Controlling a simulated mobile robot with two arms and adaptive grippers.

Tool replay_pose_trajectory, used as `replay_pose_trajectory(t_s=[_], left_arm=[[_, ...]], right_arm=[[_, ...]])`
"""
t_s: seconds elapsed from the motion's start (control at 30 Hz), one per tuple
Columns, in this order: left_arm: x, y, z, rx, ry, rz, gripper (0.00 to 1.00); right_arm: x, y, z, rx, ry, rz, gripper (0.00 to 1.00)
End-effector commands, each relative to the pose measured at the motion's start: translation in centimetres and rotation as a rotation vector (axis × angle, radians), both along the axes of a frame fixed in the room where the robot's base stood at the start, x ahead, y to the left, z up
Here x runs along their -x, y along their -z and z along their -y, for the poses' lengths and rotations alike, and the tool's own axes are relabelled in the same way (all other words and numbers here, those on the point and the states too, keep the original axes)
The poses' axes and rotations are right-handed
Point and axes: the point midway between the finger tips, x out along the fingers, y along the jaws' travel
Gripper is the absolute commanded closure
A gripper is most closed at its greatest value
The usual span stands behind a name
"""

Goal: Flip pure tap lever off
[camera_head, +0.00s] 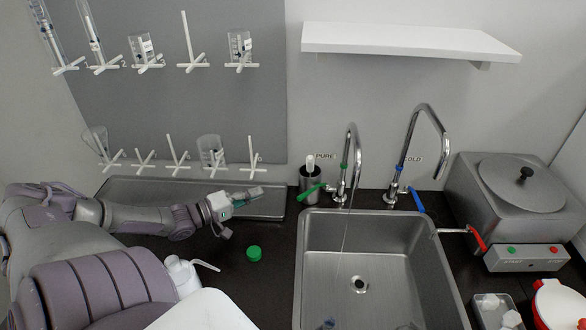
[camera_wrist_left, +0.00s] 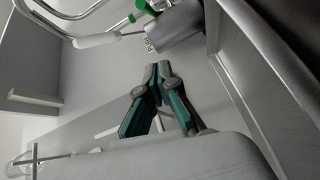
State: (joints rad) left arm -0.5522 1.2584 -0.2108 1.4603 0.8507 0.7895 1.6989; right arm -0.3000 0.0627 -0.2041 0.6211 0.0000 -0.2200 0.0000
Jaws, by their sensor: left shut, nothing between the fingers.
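The pure tap (camera_head: 347,170) is a chrome gooseneck at the back left of the sink, under the PURE label. Its green lever (camera_head: 312,190) points left, and a thin stream of water falls from the spout into the basin. In the left wrist view, green tap parts (camera_wrist_left: 143,8) show at the top edge. My left gripper (camera_head: 254,191) is left of the lever, over the grey tray, apart from the tap. Its fingers (camera_wrist_left: 158,68) are shut with nothing between them. My right gripper is not in view.
The cold tap (camera_head: 401,175) with blue lever is to the right. The sink (camera_head: 309,262) lies in front. A green cap (camera_head: 254,253) and white wash bottle (camera_head: 184,276) are on the dark counter.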

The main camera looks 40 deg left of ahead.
Motion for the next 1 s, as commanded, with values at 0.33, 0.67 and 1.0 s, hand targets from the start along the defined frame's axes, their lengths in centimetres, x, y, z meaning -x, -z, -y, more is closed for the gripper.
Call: replay_pose_trajectory(t_s=[0.33, 0.67, 1.0], left_arm=[[-1.6, 0.1, 0.4, 0.001, -0.001, 0.005, 1.0], [-6.8, 0.2, 1.7, 0.001, -0.002, 0.007, 1.0], [-9.7, 0.5, 4.7, 0.006, 0.001, -0.002, 1.0]], right_arm=[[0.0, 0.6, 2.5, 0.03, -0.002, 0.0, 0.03], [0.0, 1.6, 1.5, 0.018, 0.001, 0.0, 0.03], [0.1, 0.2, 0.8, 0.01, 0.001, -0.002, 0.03]])
